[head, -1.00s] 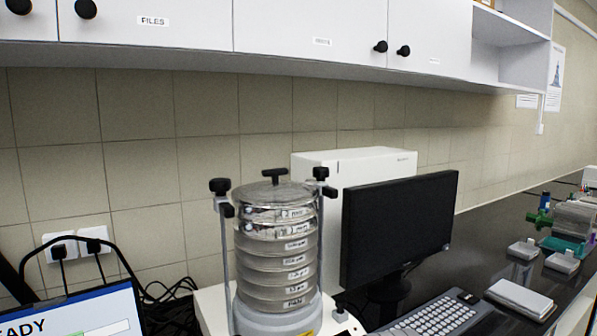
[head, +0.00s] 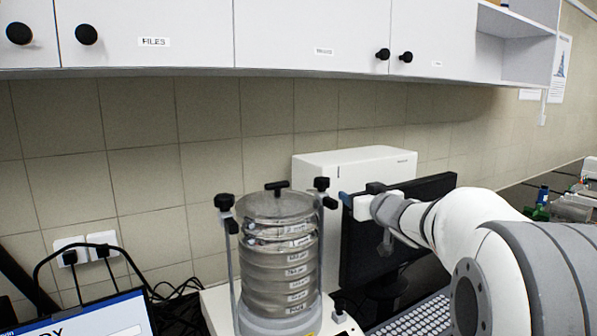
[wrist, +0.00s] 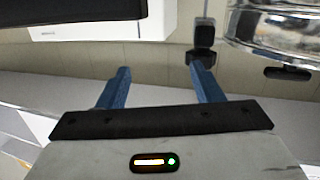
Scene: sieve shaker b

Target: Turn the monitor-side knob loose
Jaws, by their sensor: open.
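The sieve stack (head: 277,255) stands upright on its shaker base between two upright rods. The monitor-side knob (head: 322,184) is a black knob atop the right rod, above a black clamp piece. In the wrist view the knob (wrist: 204,31) lies beyond the tip of the finger on the right side of the picture, not between the fingers. My gripper (head: 345,199) is just right of the knob in the head view, in front of the monitor. Its blue fingers (wrist: 160,76) are spread apart with nothing between them. The other black knob (head: 224,201) tops the left rod.
The monitor (head: 430,188) is partly hidden by my arm. A white box (head: 350,163) stands behind the stack. Wall cabinets (head: 290,35) hang above. A laptop (head: 85,318) is at the lower left. The stack's lid handle (head: 277,186) sticks up beside the knob.

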